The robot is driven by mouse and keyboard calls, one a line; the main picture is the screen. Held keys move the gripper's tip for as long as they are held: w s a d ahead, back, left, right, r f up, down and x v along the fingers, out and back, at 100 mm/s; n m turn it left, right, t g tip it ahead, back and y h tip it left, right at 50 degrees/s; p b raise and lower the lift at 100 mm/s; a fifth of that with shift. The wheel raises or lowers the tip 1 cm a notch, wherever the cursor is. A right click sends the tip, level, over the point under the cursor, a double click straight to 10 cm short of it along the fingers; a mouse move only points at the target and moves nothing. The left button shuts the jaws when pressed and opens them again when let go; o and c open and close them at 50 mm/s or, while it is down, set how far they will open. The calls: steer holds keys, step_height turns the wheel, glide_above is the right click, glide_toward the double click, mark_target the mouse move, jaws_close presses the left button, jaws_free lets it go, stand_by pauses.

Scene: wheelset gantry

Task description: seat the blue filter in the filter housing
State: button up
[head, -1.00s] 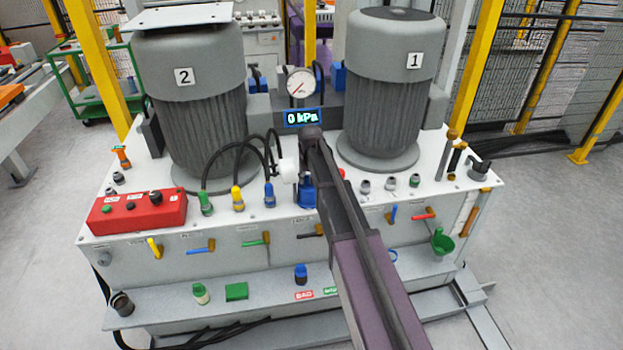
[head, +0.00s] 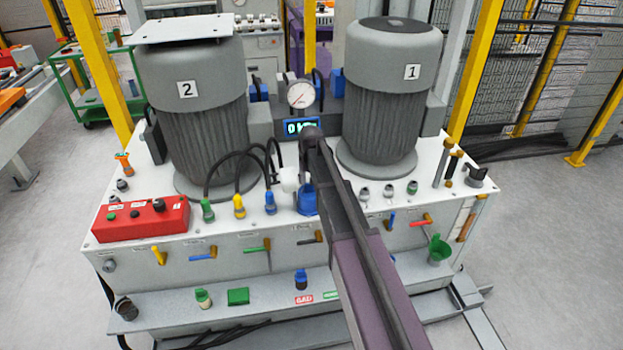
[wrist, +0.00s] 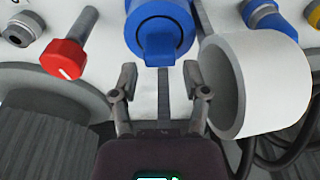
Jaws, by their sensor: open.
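A round blue part (wrist: 160,30) with a ringed face and a protruding blue block is at the top of the wrist view. It also shows beside my arm in the head view (head: 307,202). I cannot tell whether it is the filter, its housing, or both together. My gripper (wrist: 164,82) is open and empty, its fingertips just short of the blue block. In the head view my arm hides the fingers. A white open-ended cylinder (wrist: 265,80) is close to the right finger. Another small blue-topped part (head: 301,280) stands on the front shelf.
Two grey motors, number 2 (head: 193,110) and number 1 (head: 393,90), flank the gauge (head: 300,95). A red knob (wrist: 66,58) is left of my gripper. Black hoses (head: 238,160) are close by on the left. A red control box (head: 140,218) is at front left.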

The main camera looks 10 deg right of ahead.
mark_target(310, 196)
step_height(310, 196, up, 8)
steer(key=s+p, duration=0.1)
steer(key=p, duration=0.6)
steer(key=shift+p, duration=0.3)
steer(key=shift+s+r, duration=0.1)
stand_by(0.4)
steer(key=s+g, duration=0.1)
steer(key=s, duration=2.6)
steer(key=shift+s+d+g, duration=0.2)
steer(key=shift+d+g, duration=0.2)
steer(key=shift+d, duration=0.05)
